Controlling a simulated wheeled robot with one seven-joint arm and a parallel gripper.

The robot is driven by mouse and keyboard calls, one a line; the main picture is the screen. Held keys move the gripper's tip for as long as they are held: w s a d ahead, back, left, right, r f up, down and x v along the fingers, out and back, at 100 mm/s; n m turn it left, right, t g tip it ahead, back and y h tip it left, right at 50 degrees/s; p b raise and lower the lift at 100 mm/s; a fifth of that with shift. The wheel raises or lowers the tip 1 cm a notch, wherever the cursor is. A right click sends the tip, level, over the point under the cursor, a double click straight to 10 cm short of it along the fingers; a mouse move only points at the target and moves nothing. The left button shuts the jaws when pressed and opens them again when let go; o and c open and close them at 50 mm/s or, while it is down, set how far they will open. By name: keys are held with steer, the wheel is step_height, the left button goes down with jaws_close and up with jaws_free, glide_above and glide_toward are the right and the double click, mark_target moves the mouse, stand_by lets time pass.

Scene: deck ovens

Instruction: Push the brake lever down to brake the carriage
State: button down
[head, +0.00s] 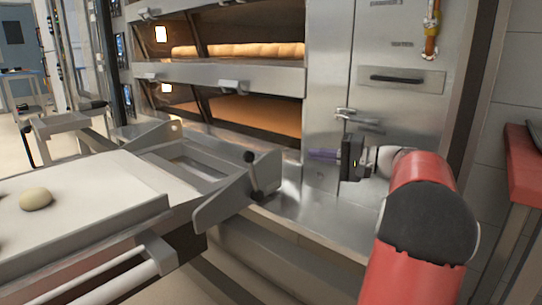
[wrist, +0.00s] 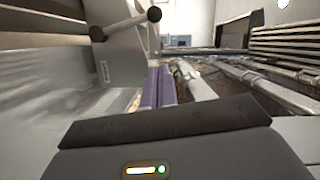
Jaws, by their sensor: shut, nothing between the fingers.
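The brake lever (head: 253,175) is a short metal rod with a black ball knob at its top and a dark pivot at its foot. It stands nearly upright on the grey side plate of the carriage (head: 215,208). In the wrist view the lever (wrist: 126,23) shows at upper left, beside the plate. My gripper (head: 312,154) is right of the lever at about knob height, its purple fingers pointing left, with a clear gap between. In the wrist view its fingers (wrist: 159,80) are together and hold nothing. They do not touch the lever.
The deck oven (head: 235,75) with loaves inside stands behind. A metal ledge (head: 300,205) runs below my gripper. A white belt (head: 90,190) carrying a dough ball (head: 36,199) lies at left. A red table (head: 522,165) stands at right.

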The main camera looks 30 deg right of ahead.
glide_above(253, 177)
steer(key=s+d, duration=0.2)
steer(key=d, duration=0.1)
steer(key=shift+s+d+f+b, duration=0.15)
steer(key=shift+f+b, duration=0.2)
steer(key=shift+f, duration=0.25)
